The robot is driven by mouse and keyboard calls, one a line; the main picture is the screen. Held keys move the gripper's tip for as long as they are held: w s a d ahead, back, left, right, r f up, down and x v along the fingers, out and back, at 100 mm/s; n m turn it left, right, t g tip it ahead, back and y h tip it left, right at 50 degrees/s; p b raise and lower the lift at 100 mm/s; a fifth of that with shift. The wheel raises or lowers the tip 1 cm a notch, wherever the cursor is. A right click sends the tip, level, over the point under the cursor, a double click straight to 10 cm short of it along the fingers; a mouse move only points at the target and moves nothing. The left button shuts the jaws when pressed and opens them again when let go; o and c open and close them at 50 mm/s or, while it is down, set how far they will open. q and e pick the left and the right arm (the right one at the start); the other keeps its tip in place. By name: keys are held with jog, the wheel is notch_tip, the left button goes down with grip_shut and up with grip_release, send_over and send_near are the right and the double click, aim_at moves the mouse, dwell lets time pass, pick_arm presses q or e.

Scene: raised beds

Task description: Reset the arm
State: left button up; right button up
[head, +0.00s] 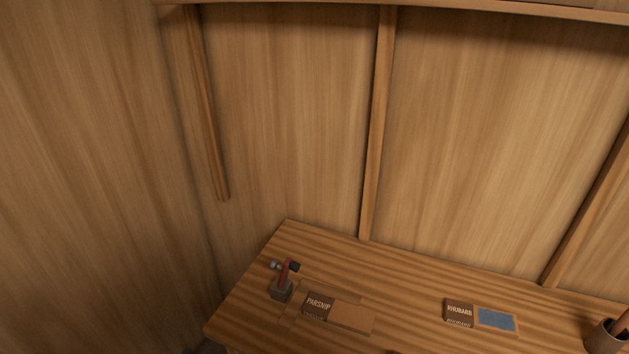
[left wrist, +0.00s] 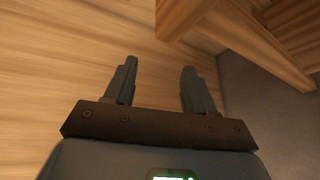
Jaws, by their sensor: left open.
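My left gripper (left wrist: 158,75) shows in the left wrist view. Its two dark fingers are apart with nothing between them. Behind the fingers are pale wooden boards. Neither gripper shows in the head view, and my right gripper is in no view.
A wooden bench (head: 400,275) stands against the plank wall. On it are a red-handled tool in a small block (head: 282,290), a parsnip box (head: 317,305), a rhubarb box (head: 459,312), a blue panel (head: 496,319) and a pot (head: 605,339). In the wrist view, wooden beams (left wrist: 260,40) are close at upper right.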

pick_arm(q)
jog(key=s+d+r+m+t, duration=0.1)
jog(key=s+d+r+m, duration=0.1)
jog(key=s+r+m, duration=0.2)
jog(key=s+d+r+m+t, duration=0.1)
jog(key=s+d+r+m, duration=0.2)
jog(key=s+m, duration=0.5)
jog(key=s+d+r+m+h, duration=0.1)
jog(key=s+d+r+m, duration=0.2)
jog(key=m, duration=0.7)
jog(key=s+r+b, duration=0.1)
jog(key=s+r, duration=0.1)
jog(key=s, duration=0.1)
jog(key=shift+r+t, duration=0.35)
jog(key=shift+t, duration=0.05)
